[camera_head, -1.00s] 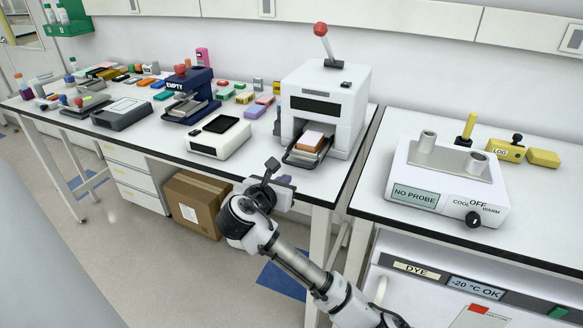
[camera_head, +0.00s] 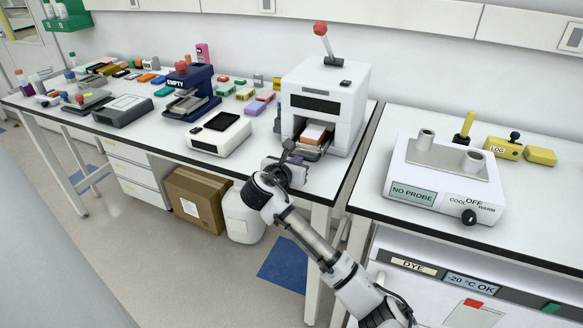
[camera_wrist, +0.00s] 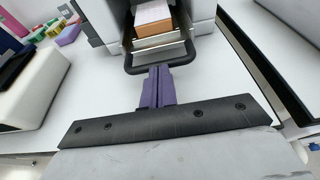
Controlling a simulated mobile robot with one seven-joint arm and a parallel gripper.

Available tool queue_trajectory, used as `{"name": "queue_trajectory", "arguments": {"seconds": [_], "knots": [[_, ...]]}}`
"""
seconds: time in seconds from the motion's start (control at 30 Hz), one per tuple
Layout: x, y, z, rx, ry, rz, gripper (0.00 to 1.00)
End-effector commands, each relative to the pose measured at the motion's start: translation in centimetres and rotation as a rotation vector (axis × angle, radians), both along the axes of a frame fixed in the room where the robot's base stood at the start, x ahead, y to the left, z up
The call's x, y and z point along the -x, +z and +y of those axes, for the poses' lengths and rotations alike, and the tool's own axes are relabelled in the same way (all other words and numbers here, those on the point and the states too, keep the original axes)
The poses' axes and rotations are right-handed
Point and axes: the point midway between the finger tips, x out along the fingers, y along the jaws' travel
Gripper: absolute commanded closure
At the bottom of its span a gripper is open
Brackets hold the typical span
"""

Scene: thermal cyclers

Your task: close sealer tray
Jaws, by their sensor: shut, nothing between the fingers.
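The sealer is the white box-shaped machine (camera_head: 325,100) with a red-knobbed lever, near the right end of the long bench. Its tray (camera_head: 309,149) sticks out of the front opening and carries a pale plate with an orange side (camera_head: 316,133). In the wrist view, the tray's dark looped front handle (camera_wrist: 160,62) lies just ahead of my fingers, with the plate (camera_wrist: 152,15) behind it inside the opening. My gripper (camera_head: 288,152) is at the tray's front; its purple fingers (camera_wrist: 158,75) are shut and empty. The fingertips are at the handle; I cannot tell whether they touch it.
A white device with a dark top (camera_head: 219,133) stands left of the sealer, with a navy press (camera_head: 190,92) beyond it. A second bench at the right holds a NO PROBE heater block (camera_head: 445,175). A gap separates the benches.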

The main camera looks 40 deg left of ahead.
Motion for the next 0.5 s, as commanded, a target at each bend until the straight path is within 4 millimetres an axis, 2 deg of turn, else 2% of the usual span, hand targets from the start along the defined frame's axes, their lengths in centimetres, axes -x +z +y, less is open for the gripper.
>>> {"name": "queue_trajectory", "arguments": {"seconds": [0.03,0.2,0.33,0.5], "knots": [[-1.5,0.3,0.2,0.002,-0.004,-0.001,1.00],[-5.5,0.2,1.2,0.002,-0.004,0.000,1.00],[-7.6,0.1,1.8,0.002,-0.002,0.000,1.00],[-8.8,0.1,2.0,-0.001,-0.002,0.001,1.00]]}}
